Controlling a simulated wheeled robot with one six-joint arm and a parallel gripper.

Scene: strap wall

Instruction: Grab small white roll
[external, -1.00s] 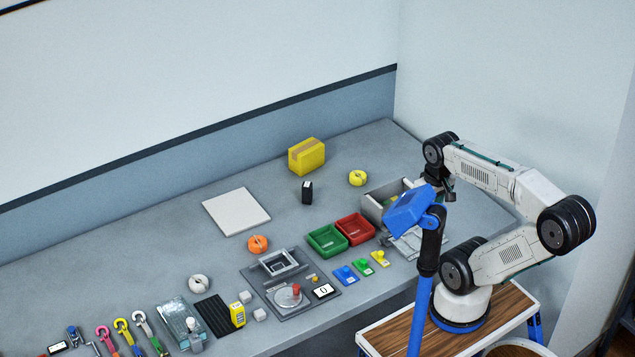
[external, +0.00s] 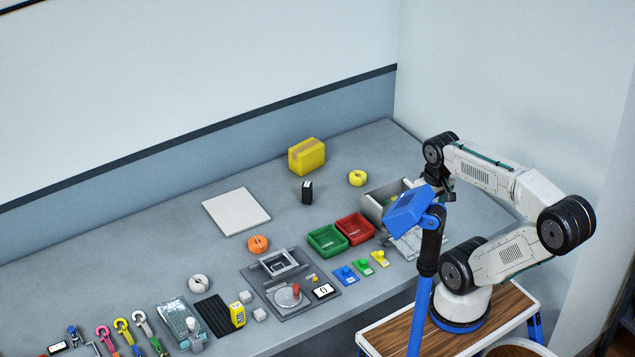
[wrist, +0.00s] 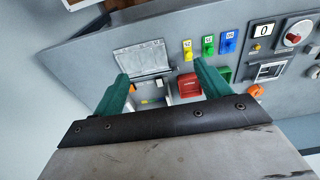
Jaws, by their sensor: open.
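The small white roll (external: 199,284) lies on the grey table at the left front, beside a clear box. It does not show clearly in the wrist view. My gripper is at the right end of the table, above the grey bin, far from the roll; in the external view it is mostly hidden behind a blue part on a black and blue post. In the wrist view my gripper (wrist: 160,88) shows two green fingers spread apart with nothing between them.
An orange roll (external: 258,244) and a yellow roll (external: 358,178) lie on the table. Green (external: 327,241) and red (external: 355,229) trays, a grey panel (external: 290,285) and a clear box (external: 180,320) stand between or near. A yellow carton (external: 307,156) is at the back. The left back of the table is clear.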

